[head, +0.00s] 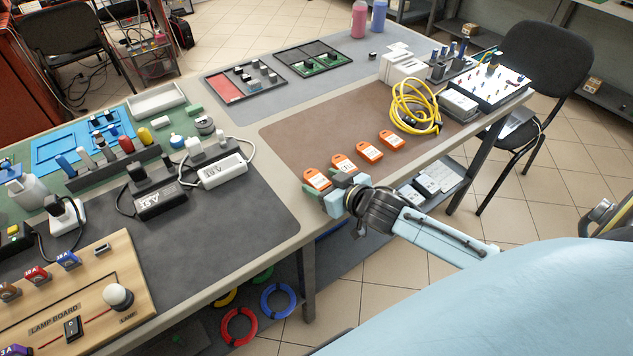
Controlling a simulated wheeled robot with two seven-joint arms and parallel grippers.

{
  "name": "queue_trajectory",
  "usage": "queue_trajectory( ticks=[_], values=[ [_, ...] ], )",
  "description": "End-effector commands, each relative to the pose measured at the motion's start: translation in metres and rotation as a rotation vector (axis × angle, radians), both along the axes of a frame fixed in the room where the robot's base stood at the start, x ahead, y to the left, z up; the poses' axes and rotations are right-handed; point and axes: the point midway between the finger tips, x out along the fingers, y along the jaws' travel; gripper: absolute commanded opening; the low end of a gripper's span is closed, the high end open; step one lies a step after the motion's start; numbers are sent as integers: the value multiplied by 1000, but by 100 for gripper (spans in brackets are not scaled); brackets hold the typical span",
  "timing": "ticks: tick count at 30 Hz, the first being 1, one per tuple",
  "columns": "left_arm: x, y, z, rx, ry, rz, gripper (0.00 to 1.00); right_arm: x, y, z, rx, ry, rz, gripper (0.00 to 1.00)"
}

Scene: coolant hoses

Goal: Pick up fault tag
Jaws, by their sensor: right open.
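Several orange fault tags with white labels lie in a slanting row on the brown mat. The nearest fault tag (316,179) is at the mat's front left. Another fault tag (343,163) lies just behind it to the right, then one more (369,151), and the farthest tag (393,140) lies near the yellow hose. My right gripper (328,188) is open at the table's front edge, right beside the nearest tag. Its fingers partly cover that tag's lower edge; I cannot tell whether they touch it. My left gripper is not in view.
A coiled yellow hose (414,107) lies behind the tags. A dark grey mat (235,235) with white and black adapters (221,171) is to the left. The lamp board (75,300) is at the front left. The middle of the brown mat (315,130) is clear.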

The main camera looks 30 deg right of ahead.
Motion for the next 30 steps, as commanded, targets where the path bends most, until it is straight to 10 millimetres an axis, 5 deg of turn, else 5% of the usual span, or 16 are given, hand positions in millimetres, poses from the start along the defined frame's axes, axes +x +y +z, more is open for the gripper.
queue_trajectory(
  ticks=[10, 21, 30],
  values=[
    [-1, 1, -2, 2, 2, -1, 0, 7, 1, -3, 0, 0, 0, 64],
    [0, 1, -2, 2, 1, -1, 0, 7, 1, -3, 0, 0, 0, 16],
    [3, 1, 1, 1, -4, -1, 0, 7, 1, 5, 1, -2, 1, 16]
  ],
)
